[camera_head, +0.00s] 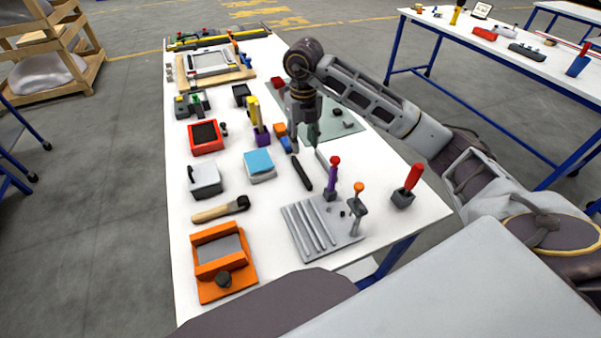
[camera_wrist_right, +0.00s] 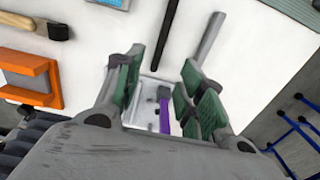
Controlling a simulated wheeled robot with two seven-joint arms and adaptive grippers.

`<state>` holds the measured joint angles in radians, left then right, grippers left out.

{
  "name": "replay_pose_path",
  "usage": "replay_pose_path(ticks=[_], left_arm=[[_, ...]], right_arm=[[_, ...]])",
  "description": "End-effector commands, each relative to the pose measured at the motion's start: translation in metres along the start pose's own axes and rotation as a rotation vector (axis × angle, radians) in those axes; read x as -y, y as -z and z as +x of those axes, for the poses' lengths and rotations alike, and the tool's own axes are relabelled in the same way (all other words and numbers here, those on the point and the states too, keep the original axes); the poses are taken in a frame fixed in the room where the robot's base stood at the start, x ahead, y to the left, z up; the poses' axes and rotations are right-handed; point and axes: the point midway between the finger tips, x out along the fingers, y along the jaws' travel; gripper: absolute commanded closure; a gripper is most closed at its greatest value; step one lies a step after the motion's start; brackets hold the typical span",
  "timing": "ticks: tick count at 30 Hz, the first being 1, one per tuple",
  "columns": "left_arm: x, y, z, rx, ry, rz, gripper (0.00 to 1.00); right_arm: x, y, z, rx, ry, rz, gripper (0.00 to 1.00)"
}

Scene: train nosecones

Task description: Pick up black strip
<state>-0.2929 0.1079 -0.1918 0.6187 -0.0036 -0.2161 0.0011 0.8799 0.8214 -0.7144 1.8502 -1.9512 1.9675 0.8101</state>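The black strip (camera_head: 302,173) lies flat on the white table, just below my right gripper in the head view. In the right wrist view the black strip (camera_wrist_right: 164,38) runs up from the space between the fingers to the top edge. My right gripper (camera_head: 304,143) points down near the strip's far end. In the wrist view its green-padded fingers (camera_wrist_right: 164,88) are spread apart with nothing held between them. A grey strip (camera_wrist_right: 207,38) lies to the right of the black one. My left gripper is not in view.
A grey grooved tray (camera_head: 287,238) with upright purple and orange-topped tools stands nearer on the table (camera_head: 185,285). A blue-topped box (camera_head: 258,164) is left of the strip. An orange fixture (camera_head: 228,288) and a wooden-handled tool (camera_head: 222,209) lie at the left.

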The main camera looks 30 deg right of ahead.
Motion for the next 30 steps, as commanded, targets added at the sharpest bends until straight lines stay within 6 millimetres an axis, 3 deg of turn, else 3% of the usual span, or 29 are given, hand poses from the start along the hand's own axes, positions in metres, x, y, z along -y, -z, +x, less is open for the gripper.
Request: replay_pose_path(ticks=[6,19,24,30], left_arm=[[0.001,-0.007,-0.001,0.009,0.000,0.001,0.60],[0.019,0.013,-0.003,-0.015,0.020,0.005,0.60],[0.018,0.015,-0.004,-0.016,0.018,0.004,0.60],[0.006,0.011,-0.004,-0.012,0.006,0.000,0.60]], right_arm=[[0.000,0.000,0.011,-0.003,-0.001,0.000,0.61],[0.000,0.001,0.064,-0.004,-0.001,0.000,0.61],[0.000,0.000,0.081,-0.003,-0.002,0.000,0.61],[0.000,0.000,0.086,0.000,-0.002,0.000,0.61]])
